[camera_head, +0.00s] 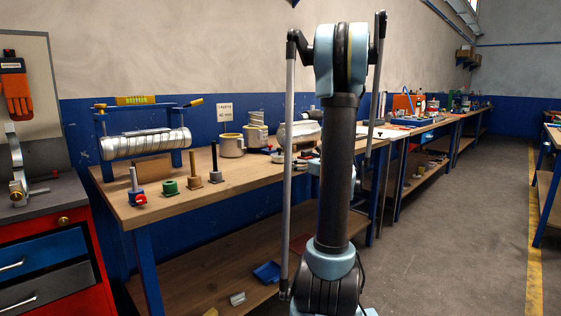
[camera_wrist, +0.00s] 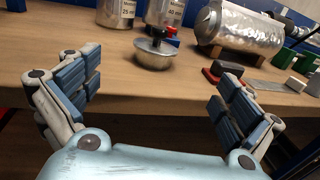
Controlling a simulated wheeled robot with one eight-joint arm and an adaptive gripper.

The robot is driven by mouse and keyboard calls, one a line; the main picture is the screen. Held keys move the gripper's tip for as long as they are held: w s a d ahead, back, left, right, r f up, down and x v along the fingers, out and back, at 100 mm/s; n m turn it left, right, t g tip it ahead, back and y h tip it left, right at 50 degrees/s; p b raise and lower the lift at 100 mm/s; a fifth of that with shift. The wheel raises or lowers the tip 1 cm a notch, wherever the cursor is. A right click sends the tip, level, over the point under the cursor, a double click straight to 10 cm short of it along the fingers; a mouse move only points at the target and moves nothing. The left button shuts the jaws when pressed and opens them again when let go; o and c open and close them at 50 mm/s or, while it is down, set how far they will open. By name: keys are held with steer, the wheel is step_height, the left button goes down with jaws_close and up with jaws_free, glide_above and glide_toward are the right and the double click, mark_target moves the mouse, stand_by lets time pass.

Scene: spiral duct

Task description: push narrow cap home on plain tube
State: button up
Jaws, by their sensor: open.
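A shiny silver tube (camera_wrist: 240,32) lies on a low wooden cradle at the upper right of the wrist view. In the head view, a similar silver body (camera_head: 298,132) is partly hidden by my arm. A small rounded silver dish-like piece (camera_wrist: 154,54) sits on the bench left of the tube in the wrist view; I cannot tell whether it is the narrow cap. My gripper (camera_wrist: 157,84) is open and empty, its fingers wide apart, with bare bench between them and the silver piece beyond. In the head view my arm hides the gripper.
Silver cans (camera_wrist: 116,12) with size labels stand at the back. A spiral duct (camera_head: 146,143) hangs in a blue stand. Bare wood (camera_wrist: 125,75) lies before my gripper.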

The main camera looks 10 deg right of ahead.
glide_toward(279, 151)
steer(key=w, duration=0.4)
steer(key=w+a, duration=0.1)
steer(key=w, duration=0.1)
steer(key=shift+f, duration=0.35)
steer(key=shift+x, duration=2.85)
steer(key=shift+s+a, duration=0.15)
steer(key=c, duration=1.3)
